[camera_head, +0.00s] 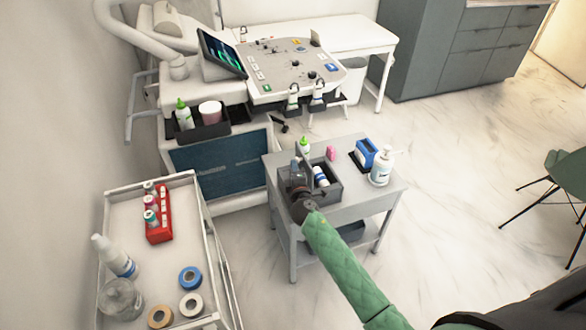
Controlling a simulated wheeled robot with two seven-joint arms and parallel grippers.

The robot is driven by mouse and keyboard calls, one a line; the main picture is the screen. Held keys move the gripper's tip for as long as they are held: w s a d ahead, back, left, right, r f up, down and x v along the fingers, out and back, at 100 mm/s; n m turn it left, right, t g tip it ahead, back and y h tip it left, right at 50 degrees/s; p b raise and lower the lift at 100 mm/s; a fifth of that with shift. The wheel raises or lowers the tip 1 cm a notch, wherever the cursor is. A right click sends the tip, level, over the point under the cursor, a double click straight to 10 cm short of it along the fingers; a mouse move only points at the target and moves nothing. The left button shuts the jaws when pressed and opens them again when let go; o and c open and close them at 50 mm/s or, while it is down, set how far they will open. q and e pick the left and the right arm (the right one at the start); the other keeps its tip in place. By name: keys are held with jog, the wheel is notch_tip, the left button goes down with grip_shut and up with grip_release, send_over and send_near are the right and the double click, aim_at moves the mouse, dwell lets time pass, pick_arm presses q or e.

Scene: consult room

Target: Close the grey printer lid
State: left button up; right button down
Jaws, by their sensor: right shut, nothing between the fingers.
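I cannot make out a grey printer or its lid for sure in this view. My right arm, in a green quilted sleeve, comes in from the lower right. My right gripper (299,180) is over the left part of a dark grey organizer box (333,193) on the small grey table (365,208). It is shut and empty. It hides part of the box, and I cannot tell whether it touches it. My left gripper is out of view.
A white ultrasound console (290,72) with a tilted screen (222,54) stands behind. A blue box (365,152) and white pump bottle (382,167) stand on the table. A white trolley (192,235) holds a red rack (158,220) and tape rolls.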

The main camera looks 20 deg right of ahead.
pick_arm(q)
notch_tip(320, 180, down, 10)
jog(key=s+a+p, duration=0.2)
jog(key=p, duration=0.1)
pick_arm(e)
jog(key=d+f+m+g+y, duration=0.1)
jog(key=d+f+m, duration=0.1)
jog(key=d+m, duration=0.5)
jog(key=d+f+m+y, duration=0.1)
jog(key=d+f+m, duration=0.2)
jog(key=d+m, duration=0.5)
jog(key=shift+w+d+f+g+y, duration=0.2)
jog(key=shift+w+d+g+y, duration=0.1)
jog(key=shift+d+g+y, duration=0.1)
pick_arm(q)
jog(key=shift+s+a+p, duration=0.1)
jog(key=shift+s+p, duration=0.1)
jog(key=shift+p, duration=0.1)
pick_arm(e)
jog(key=shift+r, duration=0.15)
